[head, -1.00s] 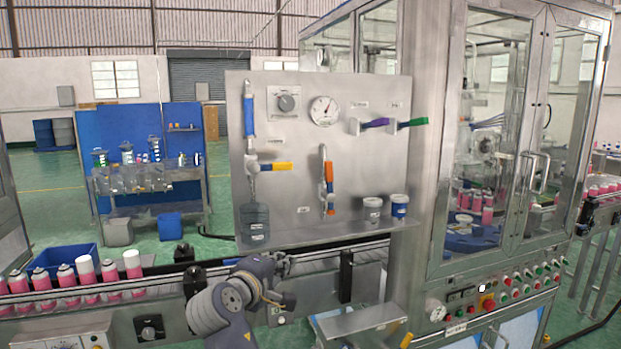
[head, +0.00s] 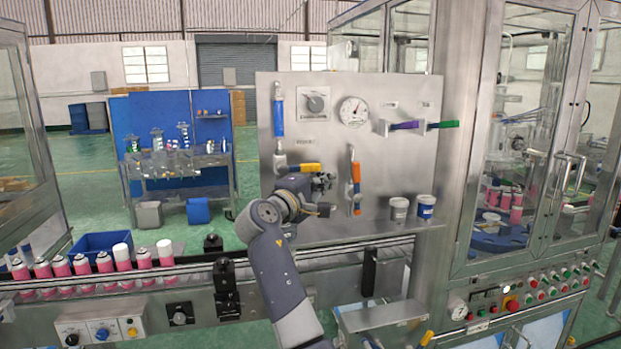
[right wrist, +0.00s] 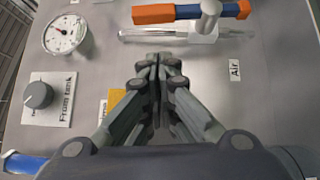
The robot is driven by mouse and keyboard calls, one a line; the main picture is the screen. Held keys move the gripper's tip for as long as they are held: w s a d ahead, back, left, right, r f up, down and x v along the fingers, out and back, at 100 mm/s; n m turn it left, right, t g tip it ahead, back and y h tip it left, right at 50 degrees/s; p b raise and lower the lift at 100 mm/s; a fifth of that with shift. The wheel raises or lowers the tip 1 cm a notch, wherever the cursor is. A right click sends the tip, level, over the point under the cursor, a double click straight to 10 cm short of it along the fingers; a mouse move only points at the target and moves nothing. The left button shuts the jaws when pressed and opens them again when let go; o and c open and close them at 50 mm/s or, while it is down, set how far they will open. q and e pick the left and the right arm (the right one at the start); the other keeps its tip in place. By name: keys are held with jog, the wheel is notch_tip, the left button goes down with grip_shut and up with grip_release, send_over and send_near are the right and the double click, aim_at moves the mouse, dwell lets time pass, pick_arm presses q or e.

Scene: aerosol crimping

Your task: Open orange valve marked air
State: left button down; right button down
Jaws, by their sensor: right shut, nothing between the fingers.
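The orange valve handle (head: 356,172) is upright on the steel panel, with a blue part on it. In the right wrist view the orange handle (right wrist: 165,14) lies across the top, beside a clear tube, with the "Air" label (right wrist: 234,70) below its right part. My right gripper (head: 325,183) is in front of the panel, just left of the orange handle. In the right wrist view my right gripper (right wrist: 158,62) is shut and empty, its fingertips apart from the handle. My left gripper is out of view.
A yellow-orange valve handle (head: 306,167) is close behind my right gripper. The gauge (head: 354,112), a knob (head: 316,103), and purple (head: 404,125) and green (head: 443,124) handles are higher up. Two small tubs (head: 425,206) stand on the shelf. The conveyor (head: 180,274) runs below.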

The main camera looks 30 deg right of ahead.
aim_at(355, 181)
jog(key=d+p, duration=0.1)
jog(key=d, duration=0.1)
jog(key=s+d, duration=0.1)
jog(key=shift+d+r+p, duration=0.15)
jog(key=shift+d+p, duration=0.2)
jog(key=shift+d, duration=0.05)
jog(key=shift+s+d+r, duration=0.1)
jog(key=shift+d+r, duration=0.25)
jog(key=shift+d, duration=0.2)
